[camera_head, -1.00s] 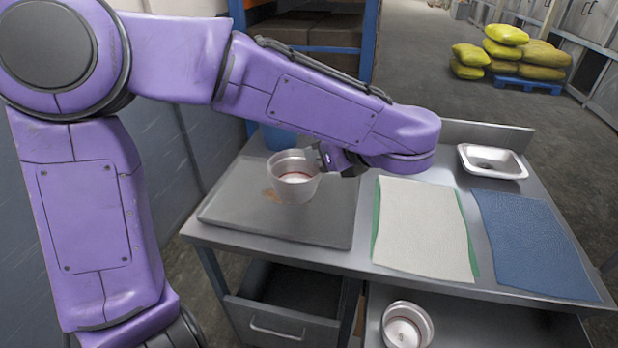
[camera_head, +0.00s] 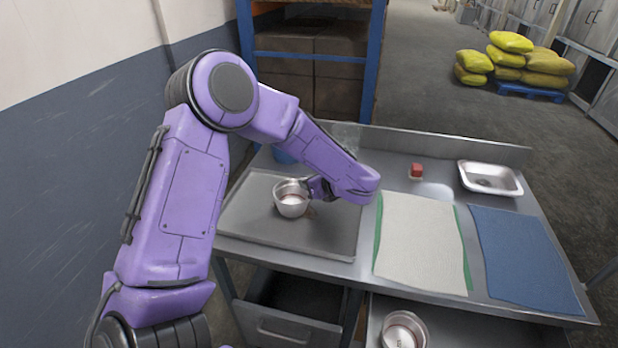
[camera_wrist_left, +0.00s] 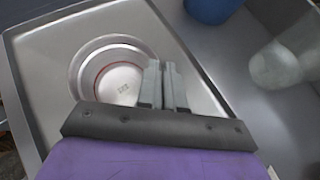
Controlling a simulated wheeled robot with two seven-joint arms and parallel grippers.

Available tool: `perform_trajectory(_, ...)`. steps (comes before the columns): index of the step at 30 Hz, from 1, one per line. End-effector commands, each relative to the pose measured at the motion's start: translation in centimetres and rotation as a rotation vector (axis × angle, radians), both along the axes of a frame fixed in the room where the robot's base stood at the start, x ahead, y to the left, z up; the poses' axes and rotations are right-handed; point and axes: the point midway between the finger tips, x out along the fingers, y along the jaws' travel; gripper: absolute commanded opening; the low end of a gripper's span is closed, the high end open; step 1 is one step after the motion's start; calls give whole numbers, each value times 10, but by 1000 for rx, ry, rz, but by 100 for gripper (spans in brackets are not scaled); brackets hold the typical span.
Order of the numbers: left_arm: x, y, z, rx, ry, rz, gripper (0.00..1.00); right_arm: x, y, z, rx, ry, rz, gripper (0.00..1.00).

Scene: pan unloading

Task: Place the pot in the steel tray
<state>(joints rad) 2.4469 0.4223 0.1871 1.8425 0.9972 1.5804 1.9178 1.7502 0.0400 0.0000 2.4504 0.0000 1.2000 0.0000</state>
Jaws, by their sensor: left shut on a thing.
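The pot (camera_head: 291,205) is a round silver vessel with a thin red line inside. My left gripper (camera_head: 310,189) is shut on its right rim. In the left wrist view the fingers (camera_wrist_left: 163,80) pinch the wall of the pot (camera_wrist_left: 82,75). The pot is upright over the left part of a wide, flat, low-rimmed steel tray (camera_head: 335,240) on the table's left side. I cannot tell whether its base touches the tray. The tray also shows in the left wrist view (camera_wrist_left: 35,75). My right gripper is not in view.
A similar pot (camera_head: 403,331) sits in an open lower compartment. A red block (camera_head: 416,171) is at the back. A blue container (camera_wrist_left: 208,8) stands behind the tray.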

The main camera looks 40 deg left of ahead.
Motion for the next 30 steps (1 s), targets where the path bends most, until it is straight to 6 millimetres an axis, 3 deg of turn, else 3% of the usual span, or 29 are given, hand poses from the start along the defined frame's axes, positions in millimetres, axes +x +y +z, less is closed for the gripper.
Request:
perform_trajectory(8,0,0,-4,0,-1,0,0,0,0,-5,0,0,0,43)
perform_trajectory(9,0,0,-2,0,-1,0,19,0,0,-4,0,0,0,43)
perform_trajectory(10,0,0,-2,0,-1,0,29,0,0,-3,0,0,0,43)
perform_trajectory(11,0,0,-2,0,-1,0,33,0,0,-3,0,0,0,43)
perform_trajectory(21,0,-3,2,1,-2,-1,33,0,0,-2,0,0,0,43)
perform_trajectory(30,-8,-62,38,2,-6,-3,33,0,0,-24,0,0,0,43)
